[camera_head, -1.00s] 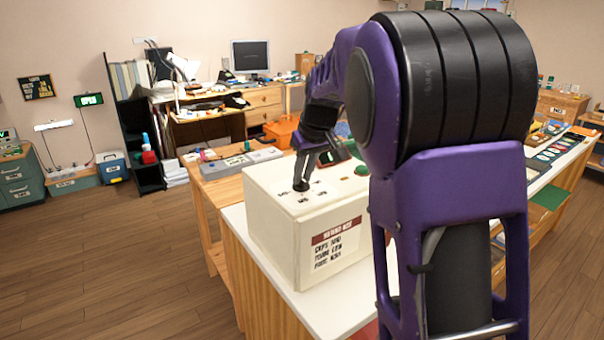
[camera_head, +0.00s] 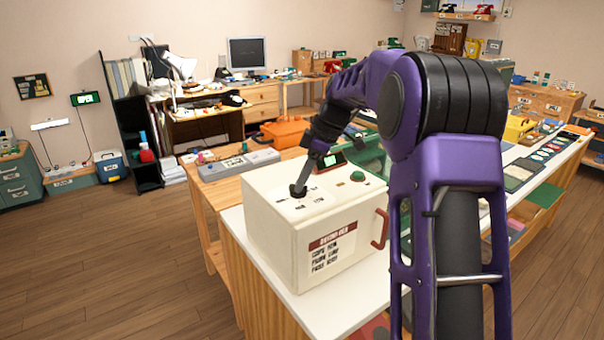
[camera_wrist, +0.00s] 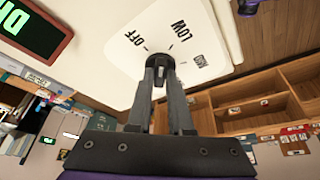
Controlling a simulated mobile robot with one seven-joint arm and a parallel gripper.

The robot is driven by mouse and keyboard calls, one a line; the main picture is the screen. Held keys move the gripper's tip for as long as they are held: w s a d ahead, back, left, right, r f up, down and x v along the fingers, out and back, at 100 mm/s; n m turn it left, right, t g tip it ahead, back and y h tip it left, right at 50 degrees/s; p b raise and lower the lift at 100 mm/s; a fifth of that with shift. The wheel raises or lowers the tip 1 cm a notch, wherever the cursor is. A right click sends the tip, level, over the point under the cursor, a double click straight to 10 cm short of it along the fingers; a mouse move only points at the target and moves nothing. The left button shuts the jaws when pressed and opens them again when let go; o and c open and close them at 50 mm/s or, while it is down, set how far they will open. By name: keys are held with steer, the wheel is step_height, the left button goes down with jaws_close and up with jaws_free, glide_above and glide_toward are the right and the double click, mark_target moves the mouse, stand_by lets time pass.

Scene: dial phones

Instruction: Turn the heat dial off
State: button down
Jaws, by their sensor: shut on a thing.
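The heat dial (camera_wrist: 159,62) is a dark round knob on top of a cream box (camera_head: 285,228), with OFF, LOW and a third, harder-to-read label printed around it. My gripper (camera_wrist: 161,72) is shut on the dial, its two grey fingers on either side of it. In the head view my gripper (camera_head: 299,187) points down onto the box top and hides most of the dial. I cannot make out which label the dial points to.
A green-lit display (camera_head: 330,161) and a green button (camera_head: 357,176) are on the box top. A red handle (camera_head: 380,229) is on its right side. The box stands on a white-topped counter (camera_head: 330,307). Grey devices (camera_head: 238,165) lie on the wooden table behind.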

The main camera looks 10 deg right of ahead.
steer(key=n+p, duration=0.1)
steer(key=n+g+p, duration=0.1)
steer(key=n, duration=0.1)
steer(key=shift+w+n, duration=0.2)
steer(key=shift+n, duration=0.1)
steer(key=n+g, duration=0.2)
steer(key=n, duration=0.2)
steer(key=shift+w, duration=0.15)
steer(key=shift+n, duration=0.3)
steer(key=c, duration=0.8)
jaws_free()
steer(key=shift+v, duration=3.75)
steer(key=shift+a, duration=0.15)
